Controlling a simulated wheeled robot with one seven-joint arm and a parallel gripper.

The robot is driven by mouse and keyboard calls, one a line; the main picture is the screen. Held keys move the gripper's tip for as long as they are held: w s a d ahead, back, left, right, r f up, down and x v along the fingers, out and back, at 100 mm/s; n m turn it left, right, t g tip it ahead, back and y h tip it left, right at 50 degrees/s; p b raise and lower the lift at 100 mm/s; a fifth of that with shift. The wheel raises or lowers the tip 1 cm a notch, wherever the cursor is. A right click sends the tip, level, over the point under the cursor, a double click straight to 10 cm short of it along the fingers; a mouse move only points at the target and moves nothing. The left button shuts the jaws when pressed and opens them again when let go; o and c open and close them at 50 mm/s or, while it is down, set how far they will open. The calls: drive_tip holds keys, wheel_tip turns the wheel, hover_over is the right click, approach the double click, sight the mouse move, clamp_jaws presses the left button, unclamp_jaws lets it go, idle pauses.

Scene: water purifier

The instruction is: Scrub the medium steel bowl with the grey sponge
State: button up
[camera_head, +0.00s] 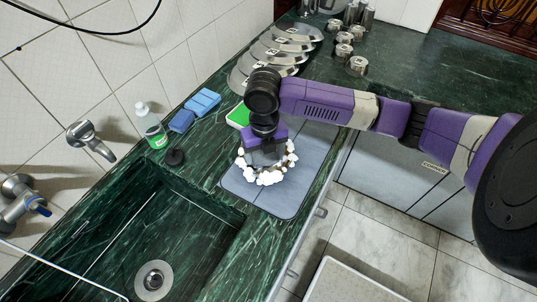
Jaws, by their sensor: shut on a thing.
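My gripper (266,158) points down over the grey mat (295,185) on the counter, inside a ring of white foam clumps (268,177). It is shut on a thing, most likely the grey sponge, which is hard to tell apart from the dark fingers. The medium steel bowl is not clearly visible; the foam ring and my gripper cover the place where it appears to be. Whether the sponge touches the bowl's wall or bottom cannot be seen.
A green marble sink (190,225) lies at the front left. A soap bottle (150,125), blue sponges (203,101) and a green item (238,116) stand along the back. Steel lids (270,52) and canisters (343,50) are farther off. The mat's front right is clear.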

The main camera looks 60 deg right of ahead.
sight(284, 171)
drive_tip(key=shift+w+a, duration=0.2)
drive_tip(key=shift+a, duration=0.4)
drive_tip(key=shift+a, duration=0.1)
drive_tip(key=shift+s+a, duration=0.3)
drive_tip(key=shift+a, duration=0.25)
drive_tip(key=shift+s+a, duration=0.25)
drive_tip(key=shift+a, duration=0.3)
drive_tip(key=shift+s+a, duration=0.25)
drive_tip(key=shift+s, duration=0.4)
drive_tip(key=shift+s+a, duration=0.25)
drive_tip(key=shift+s, duration=0.4)
drive_tip(key=shift+s+d, duration=0.3)
drive_tip(key=shift+s, duration=0.3)
drive_tip(key=shift+s+d, duration=0.3)
drive_tip(key=shift+s, duration=0.3)
drive_tip(key=shift+s+d+b, duration=0.25)
drive_tip(key=shift+d+b, duration=0.05)
drive_tip(key=shift+d, duration=0.35)
drive_tip(key=shift+s+d+b, duration=0.2)
drive_tip(key=shift+d+b, duration=0.05)
drive_tip(key=shift+d, duration=0.4)
drive_tip(key=shift+d, duration=0.1)
